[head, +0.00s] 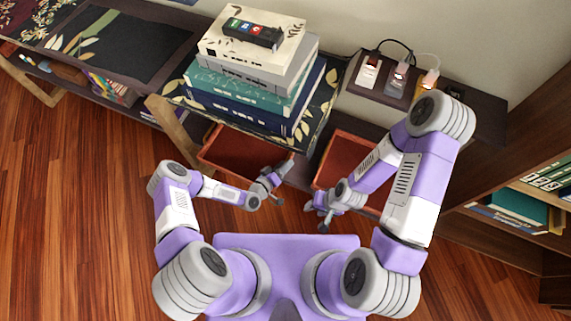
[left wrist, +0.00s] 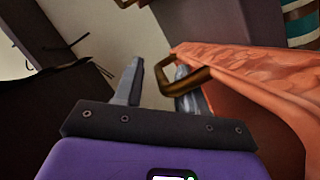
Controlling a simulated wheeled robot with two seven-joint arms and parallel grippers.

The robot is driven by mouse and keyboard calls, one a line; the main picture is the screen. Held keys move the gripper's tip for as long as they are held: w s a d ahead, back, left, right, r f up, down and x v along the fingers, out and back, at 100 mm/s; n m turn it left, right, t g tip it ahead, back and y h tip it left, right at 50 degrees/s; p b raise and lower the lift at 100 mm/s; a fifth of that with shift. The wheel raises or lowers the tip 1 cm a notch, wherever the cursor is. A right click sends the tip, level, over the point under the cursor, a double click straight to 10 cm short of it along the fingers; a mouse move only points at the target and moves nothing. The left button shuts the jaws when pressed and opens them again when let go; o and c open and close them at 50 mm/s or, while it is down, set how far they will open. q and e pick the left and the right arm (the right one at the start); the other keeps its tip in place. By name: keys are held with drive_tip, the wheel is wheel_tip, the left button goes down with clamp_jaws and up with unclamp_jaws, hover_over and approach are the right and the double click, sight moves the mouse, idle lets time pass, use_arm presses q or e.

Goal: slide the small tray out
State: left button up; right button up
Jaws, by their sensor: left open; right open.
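Two red-orange trays show under the shelf in the head view, a left tray (head: 206,154) and a right tray (head: 347,137); I cannot tell which is the small one. My left gripper (head: 277,184) is open near the left tray's front right corner. In the left wrist view an orange tray (left wrist: 245,62) with a bronze loop handle (left wrist: 186,83) is close to the open left fingers (left wrist: 158,85). The handle overlaps the right finger; contact is unclear. My right gripper (head: 322,213) is open and empty in front of the right tray, whose front my right arm partly hides.
A stack of books (head: 255,85) with a small dark box (head: 252,34) on top stands on the shelf above the trays. A power strip (head: 385,88) with plugs lies to its right. A bookcase (head: 530,205) stands at the right. The wood floor (head: 90,220) is clear at left.

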use_arm(q)
drive_tip(key=p+v, duration=0.1)
drive_tip(key=v, duration=0.6)
drive_tip(key=shift+p, duration=0.35)
drive_tip(key=shift+w+d, duration=0.1)
drive_tip(key=shift+r+g+p, duration=0.35)
drive_tip(key=shift+r+g, duration=0.1)
drive_tip(key=shift+g, duration=0.05)
drive_tip(key=s+a+r+g+y+p, duration=0.2)
drive_tip(key=s+r+g+p, duration=0.1)
drive_tip(key=s+r+g, duration=0.2)
drive_tip(key=s+a+r+g+y+p, duration=0.2)
drive_tip(key=s+r+g, duration=0.3)
drive_tip(key=s+r, duration=0.4)
drive_tip(key=shift+a+r+g+y+p, duration=0.3)
drive_tip(key=shift+r+y+p, duration=0.35)
drive_tip(key=shift+r, duration=0.15)
